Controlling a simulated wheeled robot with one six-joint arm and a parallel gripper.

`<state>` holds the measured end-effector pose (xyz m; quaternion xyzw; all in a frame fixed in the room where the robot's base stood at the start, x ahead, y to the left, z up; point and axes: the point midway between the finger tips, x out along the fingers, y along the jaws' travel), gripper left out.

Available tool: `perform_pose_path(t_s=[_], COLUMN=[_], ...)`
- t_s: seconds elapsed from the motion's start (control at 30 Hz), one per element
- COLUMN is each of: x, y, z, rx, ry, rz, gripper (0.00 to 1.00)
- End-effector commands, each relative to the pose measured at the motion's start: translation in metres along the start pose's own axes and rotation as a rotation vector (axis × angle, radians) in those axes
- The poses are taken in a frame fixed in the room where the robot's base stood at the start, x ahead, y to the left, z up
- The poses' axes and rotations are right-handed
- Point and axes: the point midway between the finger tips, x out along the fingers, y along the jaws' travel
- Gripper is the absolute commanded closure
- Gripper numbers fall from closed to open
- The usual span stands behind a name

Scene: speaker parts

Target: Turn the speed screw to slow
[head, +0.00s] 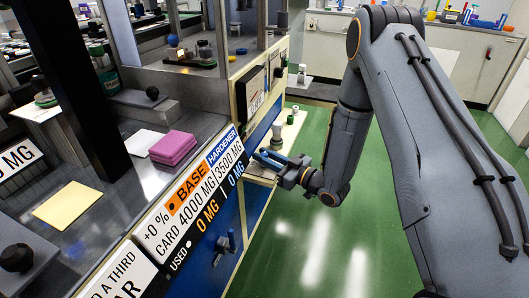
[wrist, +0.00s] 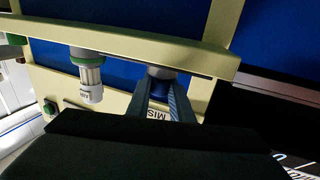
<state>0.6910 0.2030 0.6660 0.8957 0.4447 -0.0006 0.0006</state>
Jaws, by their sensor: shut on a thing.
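My gripper (head: 268,158) is at the shelf on the right end of the blue-fronted bench. In the wrist view its two fingers (wrist: 162,104) are closed around a short dark blue round part (wrist: 160,82) beside the cream shelf edge (wrist: 130,45). I cannot tell for sure whether this part is the speed screw; the fingers hide its sides. A label with dark letters (wrist: 156,113) shows between the fingers, only partly readable.
Pink pads (head: 172,148) and a yellow sheet (head: 68,204) lie on the bench. The green floor (head: 310,235) is clear.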

Motion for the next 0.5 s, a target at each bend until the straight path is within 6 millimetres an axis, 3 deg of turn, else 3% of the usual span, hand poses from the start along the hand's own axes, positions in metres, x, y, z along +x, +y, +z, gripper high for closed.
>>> perform_pose_path(t_s=[0.5], x=[-0.0001], y=[-0.0001], z=[0.0002], rx=[0.001], ry=[0.001], rz=[0.137], gripper=[1.0])
